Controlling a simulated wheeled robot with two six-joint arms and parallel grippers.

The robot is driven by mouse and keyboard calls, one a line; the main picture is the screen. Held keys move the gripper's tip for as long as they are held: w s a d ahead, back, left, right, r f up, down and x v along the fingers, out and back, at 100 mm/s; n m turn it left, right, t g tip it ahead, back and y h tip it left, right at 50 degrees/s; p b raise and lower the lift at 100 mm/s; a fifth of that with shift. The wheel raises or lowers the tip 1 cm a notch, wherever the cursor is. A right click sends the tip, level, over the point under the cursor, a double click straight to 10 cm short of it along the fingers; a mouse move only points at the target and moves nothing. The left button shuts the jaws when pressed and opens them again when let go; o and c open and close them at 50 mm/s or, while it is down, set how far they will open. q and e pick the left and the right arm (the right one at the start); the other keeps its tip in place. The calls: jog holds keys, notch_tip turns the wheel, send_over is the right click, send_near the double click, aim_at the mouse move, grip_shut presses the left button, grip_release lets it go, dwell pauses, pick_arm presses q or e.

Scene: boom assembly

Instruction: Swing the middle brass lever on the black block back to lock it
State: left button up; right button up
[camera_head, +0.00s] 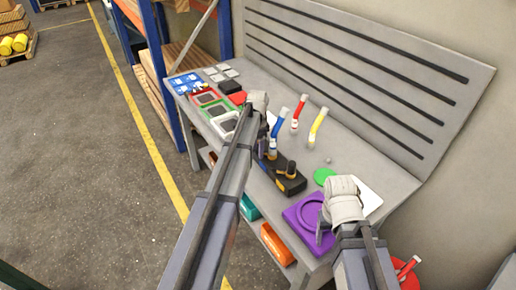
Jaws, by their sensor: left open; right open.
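The black block (290,183) lies on the grey workbench, right of my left gripper. A brass-coloured piece (291,167) stands up at its right part. The block's left part is partly hidden by my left arm and gripper, so I cannot tell which lever is the middle one or how it is tilted. My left gripper (262,140) is open, pointing down close to the block's left end; whether it touches anything is unclear. My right gripper (325,225) is open and empty-looking, above the purple tray at the bench's right front.
The purple tray (298,217) and a green disc (324,176) lie right of the block. Blue (277,128), red (296,118) and yellow (317,125) handled tools stand behind it. Framed trays (222,124) lie left. Orange (277,244) and teal (249,208) bins sit below. The bench's back right is clear.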

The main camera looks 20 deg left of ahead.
pick_arm(q)
jog(key=shift+r+p, duration=3.8)
jog(key=shift+r, duration=0.1)
jog(key=s+d+f+n+b, duration=0.1)
jog(key=s+d+n, duration=0.1)
jog(key=s+d, duration=0.4)
jog(key=s+d+f+n+b, duration=0.1)
jog(key=s+d, duration=0.6)
jog(key=s, duration=0.6)
jog(key=s+d+n+y+b, duration=0.1)
jog(key=s+d+n, duration=0.1)
jog(key=s+d, duration=0.5)
jog(key=s, duration=0.3)
jog(key=shift+s+d+f+n, duration=0.15)
jog(key=shift+s+f+n, duration=0.15)
jog(key=shift+f, duration=0.1)
